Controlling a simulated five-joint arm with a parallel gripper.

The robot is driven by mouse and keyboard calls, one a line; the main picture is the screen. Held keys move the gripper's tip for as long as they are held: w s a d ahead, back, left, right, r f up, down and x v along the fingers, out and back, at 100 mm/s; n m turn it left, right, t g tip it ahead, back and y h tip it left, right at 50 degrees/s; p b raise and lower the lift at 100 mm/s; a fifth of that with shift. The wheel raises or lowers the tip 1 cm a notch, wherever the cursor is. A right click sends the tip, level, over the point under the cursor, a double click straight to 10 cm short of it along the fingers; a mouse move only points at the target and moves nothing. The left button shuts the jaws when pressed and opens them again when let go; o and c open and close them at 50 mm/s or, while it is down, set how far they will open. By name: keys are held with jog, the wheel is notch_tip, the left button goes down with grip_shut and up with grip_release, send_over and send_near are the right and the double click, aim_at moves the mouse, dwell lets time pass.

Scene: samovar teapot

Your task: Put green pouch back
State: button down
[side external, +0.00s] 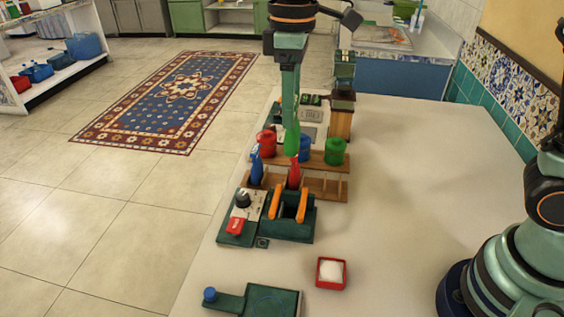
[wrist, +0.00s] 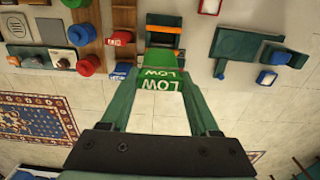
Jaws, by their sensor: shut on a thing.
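My gripper (side external: 290,98) points down above the wooden rack and is shut on the green pouch (side external: 292,138). In the wrist view the green pouch (wrist: 160,80) sits between my fingers, with a white label reading LOW. In the side view its lower end hangs just above and behind the red pouch (side external: 294,175); I cannot tell if they touch. The blue pouch (side external: 256,166) stands upright at the left of the wooden rack (side external: 325,188), and the red pouch stands to its right. The rack's right part looks empty.
Red (side external: 267,143), blue and green (side external: 335,152) cylinders stand behind the rack. A green box with orange handles (side external: 288,228) stands in front, beside a knobbed panel (side external: 238,232). A small red dish (side external: 331,272) lies nearer.

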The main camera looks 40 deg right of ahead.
jog(key=w+d+f, duration=0.1)
jog(key=d+f, duration=1.3)
jog(key=shift+w+f, duration=0.2)
jog(key=shift+f, duration=0.1)
jog(key=shift+f, duration=0.65)
dwell(0.8)
jog(key=shift+f, duration=0.35)
jog(key=shift+f, duration=1.1)
dwell(0.5)
jog(key=shift+c, duration=0.2)
grip_release()
